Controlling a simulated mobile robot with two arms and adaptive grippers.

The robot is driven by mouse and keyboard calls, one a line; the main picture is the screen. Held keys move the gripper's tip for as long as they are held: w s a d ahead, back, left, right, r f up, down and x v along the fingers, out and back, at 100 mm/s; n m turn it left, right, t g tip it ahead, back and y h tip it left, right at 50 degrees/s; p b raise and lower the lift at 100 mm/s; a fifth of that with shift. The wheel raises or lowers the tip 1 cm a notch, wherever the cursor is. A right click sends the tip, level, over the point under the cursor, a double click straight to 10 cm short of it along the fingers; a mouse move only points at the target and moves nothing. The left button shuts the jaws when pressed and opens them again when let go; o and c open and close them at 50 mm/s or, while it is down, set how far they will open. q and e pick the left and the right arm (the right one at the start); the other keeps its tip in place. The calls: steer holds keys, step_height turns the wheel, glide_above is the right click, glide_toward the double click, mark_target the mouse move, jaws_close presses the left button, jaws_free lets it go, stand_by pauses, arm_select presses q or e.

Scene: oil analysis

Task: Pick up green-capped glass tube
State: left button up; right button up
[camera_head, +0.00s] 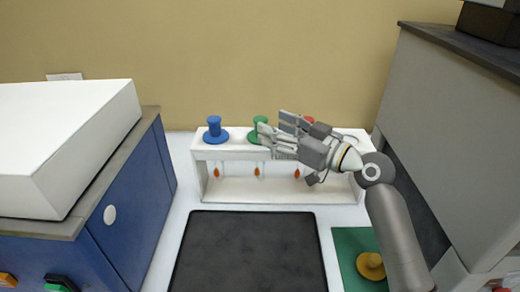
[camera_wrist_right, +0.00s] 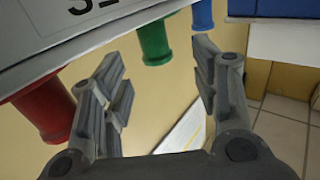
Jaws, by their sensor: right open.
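The green-capped tube (camera_head: 259,124) stands upright in a white rack (camera_head: 205,153) against the wall, between a blue-capped tube (camera_head: 214,130) and a red-capped one (camera_head: 309,120). An orange tip shows under each cap inside the rack. My right gripper (camera_head: 272,128) is open, just right of the green cap at cap height, and partly covers the red cap. In the right wrist view the green cap (camera_wrist_right: 153,42) lies between the spread fingers of the gripper (camera_wrist_right: 157,62), apart from both. The red cap (camera_wrist_right: 42,108) is outside the left finger there. My left gripper is not in view.
A black mat (camera_head: 250,250) lies in front of the rack. A green mat (camera_head: 350,243) with a yellow-capped item (camera_head: 370,265) lies to its right, under my arm. A blue cabinet (camera_head: 130,205) bounds the left, a grey cabinet (camera_head: 440,120) the right.

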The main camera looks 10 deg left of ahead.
mark_target(260, 119)
steer(key=shift+w+a+r, duration=0.1)
steer(key=shift+w+a, duration=0.1)
steer(key=shift+a, duration=0.2)
steer(key=p+x, duration=0.1)
steer(key=x, duration=0.3)
steer(key=shift+w+p, duration=0.2)
steer(key=shift+p, duration=0.2)
steer(key=shift+w+a, duration=0.15)
steer(key=shift+a, duration=0.15)
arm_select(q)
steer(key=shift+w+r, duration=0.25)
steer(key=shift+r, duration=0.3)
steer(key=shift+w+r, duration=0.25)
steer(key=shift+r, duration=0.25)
arm_select(e)
steer(key=shift+c, duration=0.4)
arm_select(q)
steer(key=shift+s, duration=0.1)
arm_select(e)
jaws_close()
